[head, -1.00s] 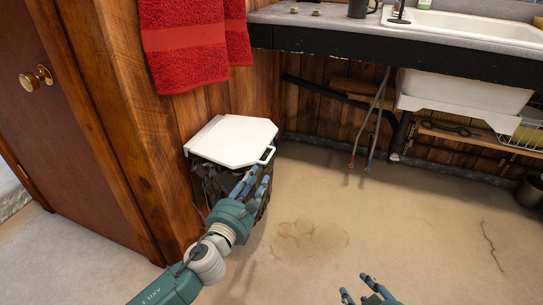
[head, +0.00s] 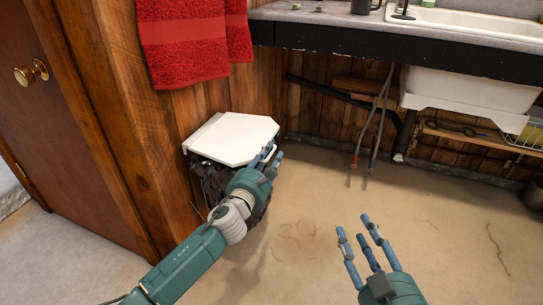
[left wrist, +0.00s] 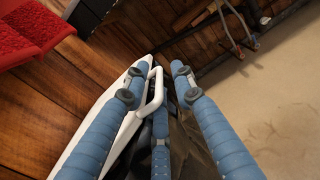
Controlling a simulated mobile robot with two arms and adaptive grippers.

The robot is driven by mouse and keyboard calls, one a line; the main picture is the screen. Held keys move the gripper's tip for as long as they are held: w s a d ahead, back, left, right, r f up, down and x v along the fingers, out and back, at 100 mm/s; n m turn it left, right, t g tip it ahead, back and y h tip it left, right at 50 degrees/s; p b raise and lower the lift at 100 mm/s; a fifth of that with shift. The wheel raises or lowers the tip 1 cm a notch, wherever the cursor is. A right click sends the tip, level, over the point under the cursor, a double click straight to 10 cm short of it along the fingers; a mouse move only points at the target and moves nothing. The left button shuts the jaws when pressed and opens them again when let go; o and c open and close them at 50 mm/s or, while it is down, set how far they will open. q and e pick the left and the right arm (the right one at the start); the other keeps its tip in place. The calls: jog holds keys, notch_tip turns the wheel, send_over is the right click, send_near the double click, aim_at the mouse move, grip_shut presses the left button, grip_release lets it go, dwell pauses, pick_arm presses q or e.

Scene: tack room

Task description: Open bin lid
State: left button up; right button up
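The bin (head: 207,180) stands against the wood wall, its dark bag showing below a flat white lid (head: 232,139). The lid lies closed on top. My left gripper (head: 267,158) is at the lid's front right corner. In the left wrist view, my left gripper (left wrist: 158,88) has its fingers apart, with the white lid handle (left wrist: 153,91) between them; I cannot tell whether they touch it. The lid's edge (left wrist: 92,140) also shows there. My right gripper (head: 362,238) is open and empty over the floor, away from the bin.
Red towels (head: 185,42) hang above the bin. A counter (head: 330,24) with a white sink (head: 465,85) and pipes (head: 372,120) below stands behind to the right. A brown door (head: 65,125) is at left. The floor (head: 300,235) in front is clear.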

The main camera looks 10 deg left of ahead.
pick_arm(q)
jog(key=shift+w+d, duration=0.15)
jog(key=shift+w, duration=0.45)
pick_arm(e)
jog(key=shift+w+a+r+t, duration=0.1)
jog(key=shift+r+t, duration=0.15)
jog(key=shift+r, duration=0.3)
jog(key=shift+w+a+r+t, duration=0.1)
jog(key=shift+r+t, duration=0.15)
jog(key=shift+r, duration=0.3)
pick_arm(q)
grip_shut()
